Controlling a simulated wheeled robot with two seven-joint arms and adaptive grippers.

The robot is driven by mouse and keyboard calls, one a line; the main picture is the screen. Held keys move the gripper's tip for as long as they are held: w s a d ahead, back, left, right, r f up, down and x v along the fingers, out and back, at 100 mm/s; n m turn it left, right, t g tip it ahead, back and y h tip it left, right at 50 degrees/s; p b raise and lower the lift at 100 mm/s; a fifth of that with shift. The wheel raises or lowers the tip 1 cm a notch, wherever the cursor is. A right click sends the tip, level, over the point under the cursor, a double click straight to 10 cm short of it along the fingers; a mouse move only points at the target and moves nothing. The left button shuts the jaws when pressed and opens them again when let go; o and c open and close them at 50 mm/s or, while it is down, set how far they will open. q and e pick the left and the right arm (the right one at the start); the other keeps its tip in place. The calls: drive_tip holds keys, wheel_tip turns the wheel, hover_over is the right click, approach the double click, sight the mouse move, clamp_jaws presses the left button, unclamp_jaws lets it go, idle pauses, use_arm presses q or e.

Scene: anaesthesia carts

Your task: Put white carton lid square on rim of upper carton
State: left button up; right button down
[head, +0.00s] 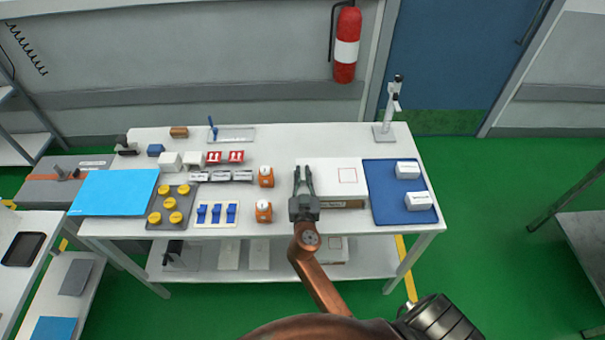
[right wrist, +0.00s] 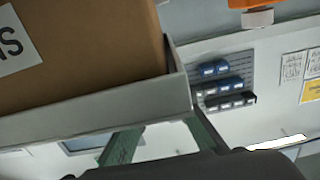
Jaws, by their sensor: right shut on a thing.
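The white carton lid (head: 328,172), with a thin red square printed on it, lies over a brown carton (head: 343,204), whose front side shows just under the lid. My right gripper (head: 304,175) is shut on the lid at its left part. In the right wrist view, the lid's white edge (right wrist: 100,112) runs along the carton's brown face (right wrist: 85,50), and the fingers of the right gripper (right wrist: 160,140) are at that edge. I cannot tell whether the lid sits fully square on the rim. My left gripper is not in view.
A blue mat (head: 383,212) with two small white boxes is to the right of the carton. Two orange devices (head: 264,212) stand close on the left. A grey stand (head: 384,130) is at the back right. Yellow-topped items (head: 169,204) and blue items fill the left.

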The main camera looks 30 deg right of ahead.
drive_tip(key=shift+f, duration=0.2)
drive_tip(key=c, duration=1.8)
unclamp_jaws()
drive_tip(key=shift+c, duration=0.2)
drive_tip(key=shift+r, duration=0.15)
wheel_tip(320, 180, up, 10)
drive_tip(key=shift+w+f, duration=0.1)
